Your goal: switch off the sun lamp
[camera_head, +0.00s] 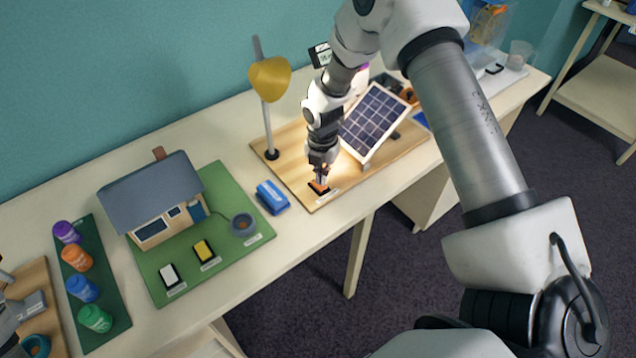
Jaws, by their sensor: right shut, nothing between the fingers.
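The sun lamp (269,80) has a yellow shade on a thin grey pole and stands on a wooden board (290,165). A small dark switch with an orange part (318,188) sits at the board's front edge beside a small label. My right gripper (320,180) is shut and empty, pointing down with its fingertips at the switch. The fingers partly hide the switch, so I cannot tell its position or whether they touch it. A tilted solar panel (374,120) stands right of the gripper. Warm light falls on the board near the panel's lower edge.
A blue box-like object (272,197) lies just left of the board. A model house (155,205) stands on a green base (225,185) farther left, near several coloured jars (83,289). My right arm hides part of the table's right side.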

